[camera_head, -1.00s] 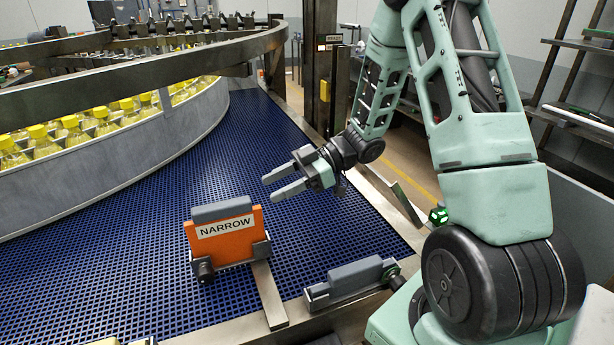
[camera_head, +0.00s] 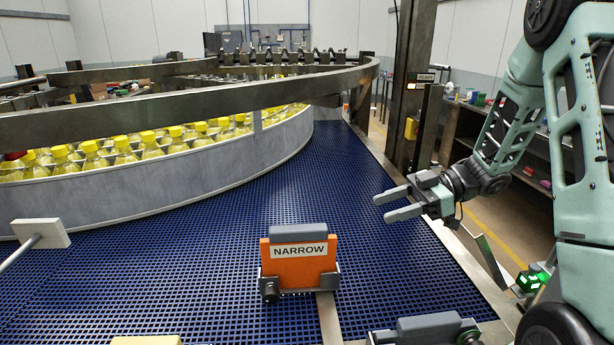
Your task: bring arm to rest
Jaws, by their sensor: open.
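My gripper (camera_head: 398,204) is open and empty. It hangs above the right side of the blue conveyor, its two grey fingers pointing left and apart from each other. My arm comes in from the right edge of the view. The orange divider (camera_head: 300,262) marked NARROW stands upright on the conveyor, left of and nearer than my gripper. It has a grey block on top and sits in a metal holder. My gripper is clear of it.
The blue conveyor (camera_head: 215,222) is mostly bare. Yellow-capped bottles (camera_head: 120,150) stand behind a curved grey wall (camera_head: 150,185). A grey clamp (camera_head: 428,326) lies at the front right. A dark post (camera_head: 410,85) rises behind my gripper. A white block (camera_head: 40,233) on a rod is at left.

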